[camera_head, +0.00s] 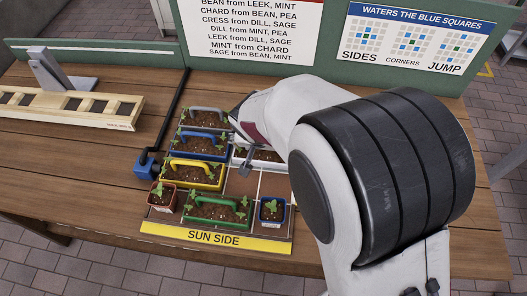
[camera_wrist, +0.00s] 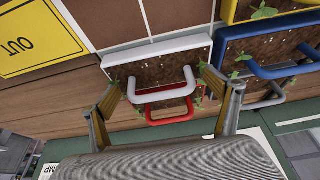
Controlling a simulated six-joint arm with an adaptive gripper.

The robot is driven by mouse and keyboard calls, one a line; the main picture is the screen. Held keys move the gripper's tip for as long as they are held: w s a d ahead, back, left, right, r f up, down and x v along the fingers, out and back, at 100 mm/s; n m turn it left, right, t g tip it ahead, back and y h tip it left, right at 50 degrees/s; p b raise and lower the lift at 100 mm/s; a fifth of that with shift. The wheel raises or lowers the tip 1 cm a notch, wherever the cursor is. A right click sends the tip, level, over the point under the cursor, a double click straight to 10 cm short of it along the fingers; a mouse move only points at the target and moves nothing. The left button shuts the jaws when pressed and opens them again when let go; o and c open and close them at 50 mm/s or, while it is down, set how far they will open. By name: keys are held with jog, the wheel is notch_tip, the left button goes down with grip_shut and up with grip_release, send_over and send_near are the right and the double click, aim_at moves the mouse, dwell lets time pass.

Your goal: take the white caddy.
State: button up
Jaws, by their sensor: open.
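The white caddy (camera_head: 262,154) is a soil-filled planter with seedlings, partly hidden behind my arm in the head view. In the wrist view the white caddy (camera_wrist: 160,48) lies below my gripper, its white handle (camera_wrist: 160,94) raised towards the camera. My gripper (camera_wrist: 163,82) is open, with one finger on either side of the handle. Whether the fingers touch it I cannot tell. In the head view my gripper (camera_head: 245,162) is mostly hidden by the arm. A red handle (camera_wrist: 172,114) shows just beyond the white one.
The blue caddy (camera_head: 199,147) stands close beside, with the grey (camera_head: 205,119), yellow (camera_head: 195,176) and green (camera_head: 214,211) caddies in the same column. A red pot (camera_head: 162,196) and a blue pot (camera_head: 271,210) stand in front. A yellow OUT sign (camera_wrist: 35,45) lies at the wrist view's left.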

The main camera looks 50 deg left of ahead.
aim_at(263, 153)
jog(key=c, duration=1.4)
jog(key=shift+r, duration=0.1)
jog(key=shift+r, duration=5)
